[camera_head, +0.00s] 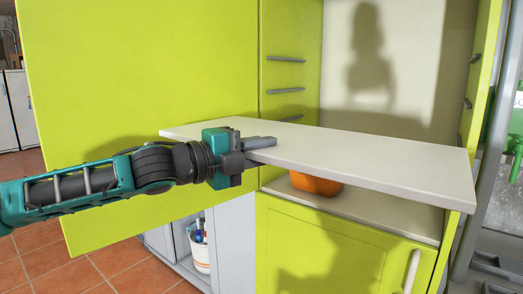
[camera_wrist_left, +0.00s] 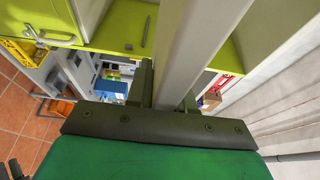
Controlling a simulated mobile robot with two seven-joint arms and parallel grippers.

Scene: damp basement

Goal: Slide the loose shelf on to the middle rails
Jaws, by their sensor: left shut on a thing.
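The loose shelf (camera_head: 370,165) is a long pale board, held roughly level across the front of a lime-green cabinet. My left gripper (camera_head: 262,142) is shut on its edge, left of the middle. The shelf (camera_wrist_left: 196,45) also runs up between the fingers of my left gripper (camera_wrist_left: 168,92) in the left wrist view. Short grey rails show on the cabinet's left inner wall: an upper one (camera_head: 286,58), one below it (camera_head: 285,90) and a lower one (camera_head: 292,118) just above the shelf. Rails on the right wall (camera_head: 468,103) are partly seen. My right gripper is not in view.
A wide green door panel (camera_head: 140,75) stands open at the left, behind my arm. An orange object (camera_head: 315,184) sits on the cabinet's lower board (camera_head: 400,222), under the shelf. A closed lower door (camera_head: 330,250) has a pale handle. A grey metal frame stands at the right.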

